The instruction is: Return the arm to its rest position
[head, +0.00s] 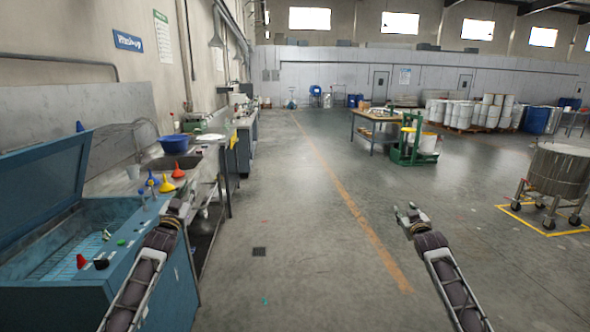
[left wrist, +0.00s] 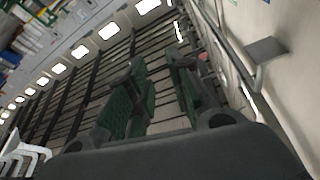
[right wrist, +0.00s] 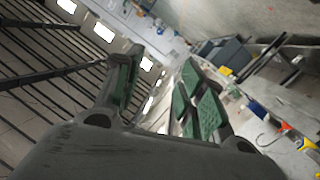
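My left arm reaches up from the bottom left in the head view. Its gripper (head: 180,207) is in front of the blue wash cabinet's right side and the sink bench. In the left wrist view the left gripper's (left wrist: 158,80) green-padded fingers are apart with nothing between them. My right arm comes in from the bottom right, and its gripper (head: 407,214) is over open floor. In the right wrist view the right gripper's (right wrist: 158,82) green-padded fingers are apart and empty. Both arms stretch forward, clear of each other.
The blue wash cabinet (head: 172,300) stands at the left with its lid (head: 40,185) open. A red funnel (head: 178,171) and a blue basin (head: 174,144) are by the sink behind it. A wheeled steel vat (head: 560,172) stands at the right. The middle floor is free.

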